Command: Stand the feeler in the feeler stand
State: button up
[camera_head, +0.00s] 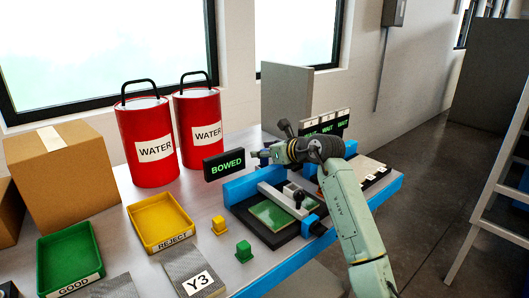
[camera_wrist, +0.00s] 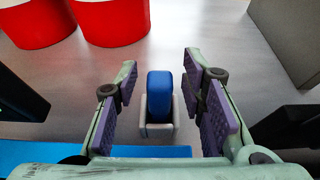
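In the wrist view a blue block-like piece, which looks like the feeler (camera_wrist: 159,88), sits upright in a small grey holder, which looks like the feeler stand (camera_wrist: 158,131). My gripper (camera_wrist: 160,86) is open, with a purple-padded finger on either side of the feeler. A gap shows between each finger and the feeler. In the head view my gripper (camera_head: 265,154) is behind the blue fixture, just right of the BOWED sign; the feeler and stand are mostly hidden there.
The BOWED sign (camera_head: 224,164) stands close left of my gripper. Two red water drums (camera_head: 149,152) stand behind. A blue fixture (camera_head: 240,188) holds a green plate (camera_head: 272,214). A yellow REJECT tray (camera_head: 160,221) and green GOOD tray (camera_head: 70,256) are at left.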

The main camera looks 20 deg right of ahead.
jog(key=shift+r, duration=0.25)
jog(key=b+v, duration=0.2)
jog(key=v, duration=1)
jog(key=shift+b, duration=0.3)
jog(key=shift+o, duration=0.4)
dwell(1.1)
